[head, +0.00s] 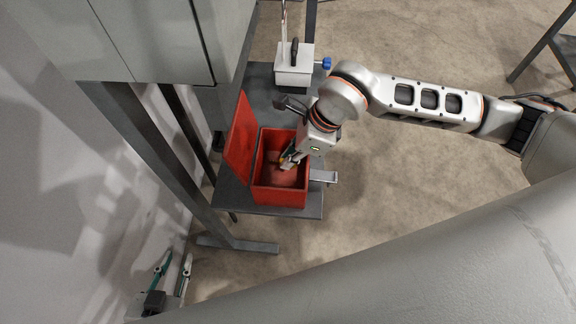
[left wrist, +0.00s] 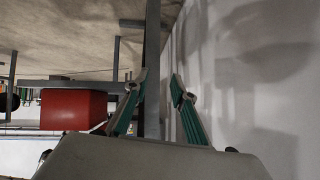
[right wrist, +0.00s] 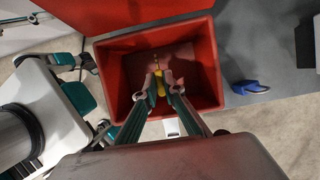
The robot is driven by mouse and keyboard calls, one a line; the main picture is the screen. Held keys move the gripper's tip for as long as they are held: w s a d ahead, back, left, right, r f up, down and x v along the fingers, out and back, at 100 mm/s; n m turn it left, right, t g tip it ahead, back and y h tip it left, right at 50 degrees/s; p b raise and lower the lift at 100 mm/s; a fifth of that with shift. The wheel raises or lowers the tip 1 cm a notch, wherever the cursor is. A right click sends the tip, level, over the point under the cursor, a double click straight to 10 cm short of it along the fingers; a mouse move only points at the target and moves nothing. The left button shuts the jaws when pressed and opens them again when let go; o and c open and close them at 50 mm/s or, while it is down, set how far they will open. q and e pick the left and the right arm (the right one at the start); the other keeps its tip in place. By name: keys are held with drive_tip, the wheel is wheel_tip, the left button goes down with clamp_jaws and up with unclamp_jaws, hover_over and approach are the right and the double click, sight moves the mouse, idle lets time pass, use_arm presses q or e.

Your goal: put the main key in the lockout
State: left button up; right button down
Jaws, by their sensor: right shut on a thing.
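The lockout is an open red box (head: 281,198) on a grey stand; it also shows in the left wrist view (left wrist: 72,108) and in the right wrist view (right wrist: 207,75). Its red lid (head: 240,135) stands raised along the wall side. My right gripper (head: 287,160) points down into the box opening. In the right wrist view its fingertips (right wrist: 163,82) are closed on a small yellow piece, apparently the main key (right wrist: 155,62), above the box floor. Whether the key touches the floor is unclear. My left gripper (head: 170,272) is open and empty, away from the box; its spread fingers show in the left wrist view (left wrist: 158,92).
A grey cabinet (head: 160,35) hangs over the left side. A white wall runs along the left.

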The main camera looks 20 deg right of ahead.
sight(289, 177)
wheel_tip(289, 177, down, 5)
drive_tip(key=shift+s+f+b, duration=0.1)
drive_tip(key=shift+f+b, duration=0.1)
drive_tip(key=shift+b, duration=0.55)
drive_tip(key=shift+f, duration=0.2)
drive_tip(key=shift+r, duration=0.2)
use_arm(q)
drive_tip(key=shift+w+d+r, duration=0.2)
drive_tip(key=shift+w+d, duration=0.05)
drive_tip(key=shift+w, duration=0.1)
drive_tip(key=shift+s+f, duration=0.1)
use_arm(e)
drive_tip(key=shift+f, duration=0.15)
